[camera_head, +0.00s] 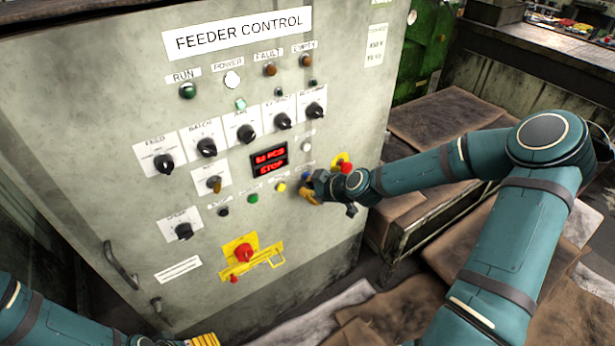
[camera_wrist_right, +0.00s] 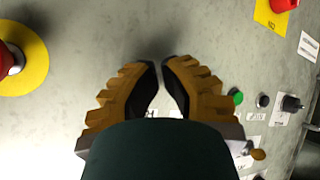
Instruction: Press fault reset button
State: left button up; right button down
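The grey feeder control panel (camera_head: 120,110) fills the left and middle of the head view. A small blue button (camera_head: 307,177) shows on its lower right, partly covered by my right gripper; its label is unreadable. My right gripper (camera_head: 308,195) is right at the panel front beside this button; whether it touches cannot be told. In the right wrist view its two orange-brown fingers (camera_wrist_right: 162,65) have their tips nearly together, with nothing between them. The blue button is hidden there. My left gripper (camera_head: 203,340) shows only yellow fingers at the bottom edge.
A red button on a yellow disc (camera_head: 342,164) sits just right of the gripper. A yellow button (camera_head: 280,187), a green button (camera_head: 253,198) and a red display (camera_head: 269,159) are to its left. Cardboard-covered crates (camera_head: 445,115) stand at right.

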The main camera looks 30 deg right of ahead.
jog(key=shift+s, duration=0.55)
jog(key=s, duration=0.1)
jog(key=s+p, duration=0.1)
jog(key=s, duration=0.3)
jog(key=shift+d+p, duration=0.25)
jog(key=shift+p, duration=0.05)
dwell(0.6)
jog(key=s+a+f+m+g+y, duration=0.1)
jog(key=s+a+f+m+g, duration=0.1)
jog(key=a+f, duration=0.35)
jog(key=s+a+f+m+g+y, duration=0.1)
jog(key=s+a+f+m+g, duration=0.1)
jog(key=a, duration=0.7)
jog(key=s+a+f+m+g+h, duration=0.1)
jog(key=s+a+f+m+g, duration=0.1)
jog(key=s, duration=0.3)
jog(key=s+a+f+m+g, duration=0.2)
jog(key=s+a+f+m, duration=0.1)
jog(key=s, duration=0.3)
jog(key=shift+s+a+f+m+g+h, duration=0.2)
jog(key=shift+a+f+m+g+h, duration=0.15)
jog(key=shift+a+f, duration=0.35)
